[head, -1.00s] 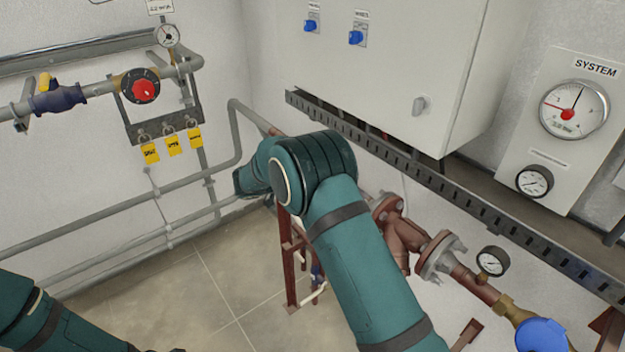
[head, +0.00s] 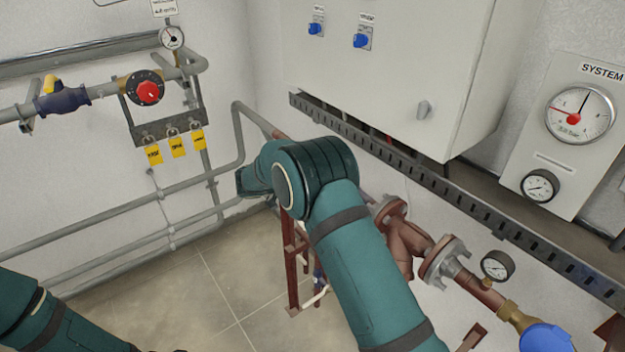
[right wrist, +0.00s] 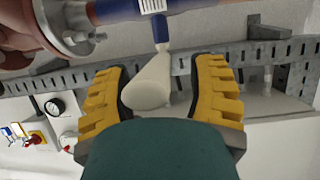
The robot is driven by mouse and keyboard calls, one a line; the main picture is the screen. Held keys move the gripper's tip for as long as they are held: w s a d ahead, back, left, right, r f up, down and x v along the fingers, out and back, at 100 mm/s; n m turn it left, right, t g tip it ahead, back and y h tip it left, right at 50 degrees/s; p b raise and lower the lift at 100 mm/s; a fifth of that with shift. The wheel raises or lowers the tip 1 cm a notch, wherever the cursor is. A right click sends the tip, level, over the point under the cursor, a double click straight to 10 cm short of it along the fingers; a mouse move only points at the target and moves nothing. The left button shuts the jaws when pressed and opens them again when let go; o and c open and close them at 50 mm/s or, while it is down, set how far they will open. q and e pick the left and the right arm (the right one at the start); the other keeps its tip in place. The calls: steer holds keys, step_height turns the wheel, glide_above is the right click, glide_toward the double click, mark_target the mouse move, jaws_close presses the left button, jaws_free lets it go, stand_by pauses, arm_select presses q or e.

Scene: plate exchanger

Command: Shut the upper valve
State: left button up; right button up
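In the right wrist view, a lever valve with a blue stem (right wrist: 160,28) carries a cream-white lever handle (right wrist: 152,82). My right gripper (right wrist: 160,84) is open, with its yellow-padded fingers on either side of the handle. Gaps show on both sides, so the fingers do not appear to be closed on it. In the head view my right arm crosses the middle and its gripper is hidden. A small blue and white part (head: 318,285) shows low by the red stand; I cannot tell whether it is this valve. My left gripper is out of view.
A wall pipe with a blue valve (head: 62,101) and a red-knobbed dial (head: 147,91) is at left. A grey cabinet (head: 390,70) and slotted rail (head: 450,195) lie above the flanged red pipe (head: 408,240). Floor (head: 215,285) is clear at lower middle.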

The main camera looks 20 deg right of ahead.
steer(key=v, duration=1.2)
steer(key=shift+w+d, duration=0.1)
steer(key=d+f+n+t+y, duration=0.4)
steer(key=d+f, duration=0.3)
steer(key=f, duration=0.6)
steer(key=s+f+n+y, duration=0.35)
steer(key=s+f, duration=0.25)
steer(key=f, duration=0.4)
steer(key=s+a+f+n+g+y, duration=0.1)
steer(key=s+a+f+y, duration=0.1)
steer(key=s+f, duration=0.3)
steer(key=s+a+f+n+g+y, duration=0.1)
steer(key=s+a+f+n+y, duration=0.15)
steer(key=s, duration=0.45)
steer(key=s+a+g+y, duration=0.3)
steer(key=s, duration=0.6)
steer(key=s+a+g+y, duration=0.2)
steer(key=s, duration=0.8)
steer(key=w+a+f+n+t+b, duration=0.1)
steer(key=w+a+f+n+b, duration=0.1)
steer(key=w+f+b, duration=0.4)
steer(key=f+b, duration=0.1)
steer(key=b, duration=0.4)
steer(key=shift+a, duration=0.4)
